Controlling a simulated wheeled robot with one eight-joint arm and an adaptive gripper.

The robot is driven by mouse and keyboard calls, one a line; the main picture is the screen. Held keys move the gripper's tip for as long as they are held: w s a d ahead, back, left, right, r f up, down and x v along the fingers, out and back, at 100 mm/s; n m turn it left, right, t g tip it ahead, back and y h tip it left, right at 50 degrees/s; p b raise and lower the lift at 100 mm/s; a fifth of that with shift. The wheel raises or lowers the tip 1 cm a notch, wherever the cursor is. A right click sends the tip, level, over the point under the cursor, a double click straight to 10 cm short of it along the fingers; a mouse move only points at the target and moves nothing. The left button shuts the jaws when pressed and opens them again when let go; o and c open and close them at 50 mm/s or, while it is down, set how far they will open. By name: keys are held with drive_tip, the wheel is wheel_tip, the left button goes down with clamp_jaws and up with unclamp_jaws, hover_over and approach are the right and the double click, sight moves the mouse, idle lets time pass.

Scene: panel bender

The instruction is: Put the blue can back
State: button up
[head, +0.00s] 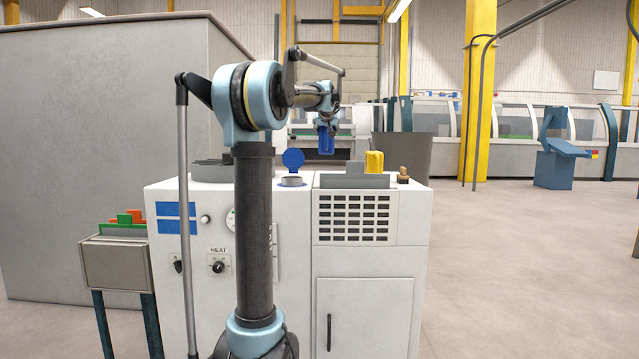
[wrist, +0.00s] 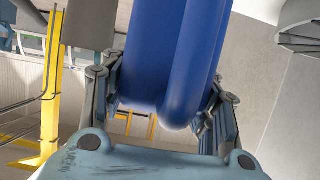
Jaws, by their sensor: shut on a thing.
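The blue can (head: 326,143) hangs from my gripper (head: 326,121) in the air above the white machine. In the wrist view the blue can (wrist: 172,60) fills the upper middle, with a rounded ridge along it. My gripper's fingers press on it from both sides, so the gripper is shut on it. Much of the can lies outside the wrist view. In the head view it is small, and its exact height over the machine top is hard to tell.
The white machine (head: 370,262) carries a round port (head: 291,181) with a raised blue lid (head: 293,158), a grey holder (head: 355,181), a yellow can (head: 374,161) and a small brown knob (head: 403,174). A large grey cabinet (head: 95,150) stands left. Open floor (head: 530,270) lies right.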

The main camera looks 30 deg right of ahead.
sight(326, 144)
drive_tip(key=f, duration=0.6)
drive_tip(key=shift+w+a, duration=0.2)
drive_tip(key=shift+w, duration=0.1)
drive_tip(key=shift+f, duration=2.55)
drive_tip(key=o, duration=1.4)
drive_tip(key=shift+f, duration=0.1)
drive_tip(key=v, duration=1.2)
